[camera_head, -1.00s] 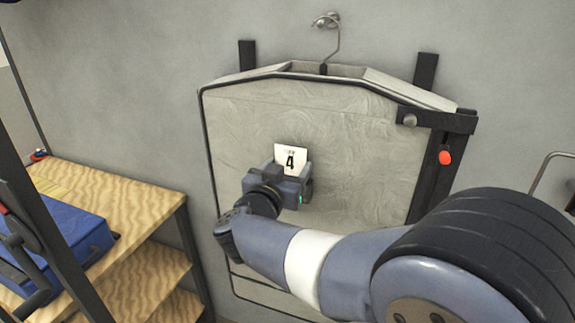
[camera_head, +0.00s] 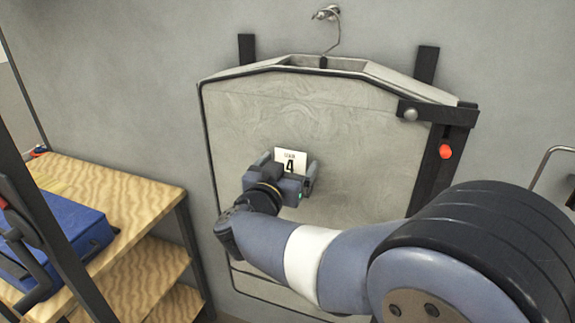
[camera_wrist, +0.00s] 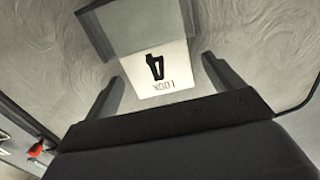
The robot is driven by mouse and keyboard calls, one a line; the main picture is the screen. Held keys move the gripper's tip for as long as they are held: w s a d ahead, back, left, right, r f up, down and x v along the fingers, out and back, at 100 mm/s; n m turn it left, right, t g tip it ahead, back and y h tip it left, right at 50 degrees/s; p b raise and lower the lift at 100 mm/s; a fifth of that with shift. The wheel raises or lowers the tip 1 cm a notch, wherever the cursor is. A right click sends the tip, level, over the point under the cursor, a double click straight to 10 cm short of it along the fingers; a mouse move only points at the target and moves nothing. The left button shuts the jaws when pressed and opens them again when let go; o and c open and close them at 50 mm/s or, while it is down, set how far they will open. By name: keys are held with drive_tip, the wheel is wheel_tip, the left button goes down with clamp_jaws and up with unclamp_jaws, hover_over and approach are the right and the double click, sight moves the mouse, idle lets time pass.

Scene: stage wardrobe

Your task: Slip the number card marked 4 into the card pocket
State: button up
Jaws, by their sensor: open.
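The white number card (camera_head: 290,161), marked with a black 4, stands upright against the grey garment bag (camera_head: 350,130). The wrist view shows gaps between both fingers and the card. In the head view my gripper hides the pocket and the card's lower part.
The bag hangs from a wall hook (camera_head: 326,13) on a dark frame with a red knob (camera_head: 445,152) at its right. A wooden shelf unit (camera_head: 105,190) with a blue case (camera_head: 60,235) stands at left. The bag's face around the card is clear.

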drive_tip(key=v, duration=1)
drive_tip(key=shift+s+b, duration=0.35)
drive_tip(key=shift+s, duration=0.05)
drive_tip(key=shift+a, duration=0.1)
drive_tip(key=x, duration=1.1)
drive_tip(key=shift+p, duration=0.4)
drive_tip(key=shift+s+r, duration=0.1)
drive_tip(key=shift+r, duration=0.35)
